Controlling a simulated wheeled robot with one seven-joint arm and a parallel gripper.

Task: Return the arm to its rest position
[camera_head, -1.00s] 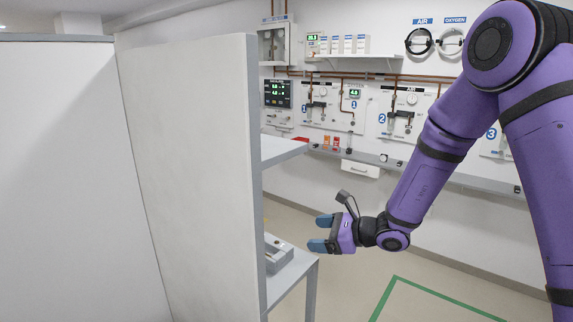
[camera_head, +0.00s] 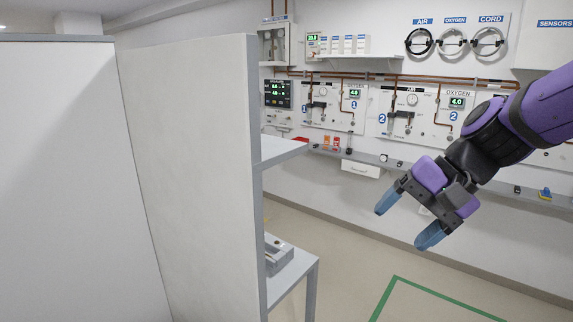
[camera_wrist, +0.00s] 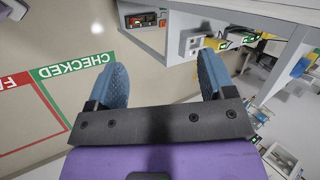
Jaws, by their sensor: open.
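My gripper (camera_head: 406,220) is purple with blue fingertips. In the head view it hangs in free air at the right, pointing down and to the left, with its fingers apart and nothing between them. In the wrist view the two blue fingers of my gripper (camera_wrist: 162,85) are spread wide with bare floor and part of a shelf unit beyond. My purple arm enters from the right edge of the head view; most of it is out of frame.
A white partition (camera_head: 195,170) stands at the left. A shelf unit (camera_head: 285,150) beside it holds a grey device (camera_head: 280,258) low down. Gas panels (camera_head: 405,112) line the back wall above a grey rail. The green-outlined floor area (camera_head: 394,290) is clear.

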